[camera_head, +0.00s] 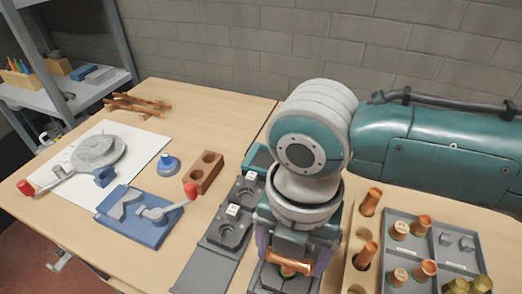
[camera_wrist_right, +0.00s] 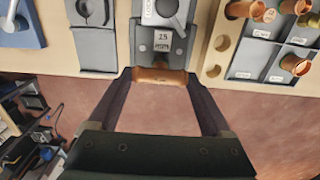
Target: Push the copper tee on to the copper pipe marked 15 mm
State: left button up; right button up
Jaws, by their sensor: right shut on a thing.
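My right gripper (camera_head: 292,250) hangs over the front of the grey fixtures, its two dark fingers closed on the copper tee (camera_head: 288,264). In the right wrist view the copper tee (camera_wrist_right: 160,76) lies crosswise between the fingertips. Directly beyond it is a grey fixture (camera_wrist_right: 145,48) with a label reading 15 mm (camera_wrist_right: 162,41). The copper pipe on this fixture cannot be made out; the tee and gripper cover that spot. I cannot tell whether the tee touches the pipe. My left gripper is in neither view.
A grey divided tray (camera_head: 445,245) with copper fittings stands at the right, beside a wooden rack (camera_head: 362,278) holding copper pieces. More grey fixtures (camera_head: 228,228) stand left of the gripper. A blue fixture (camera_head: 140,220) and brown block (camera_head: 203,173) lie farther left.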

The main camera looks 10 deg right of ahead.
jog(key=shift+f+b, duration=0.45)
jog(key=shift+f, duration=0.1)
jog(key=shift+f+b, duration=0.5)
jog(key=shift+f, duration=0.1)
jog(key=o, duration=1.1)
jog(key=shift+o, duration=0.2)
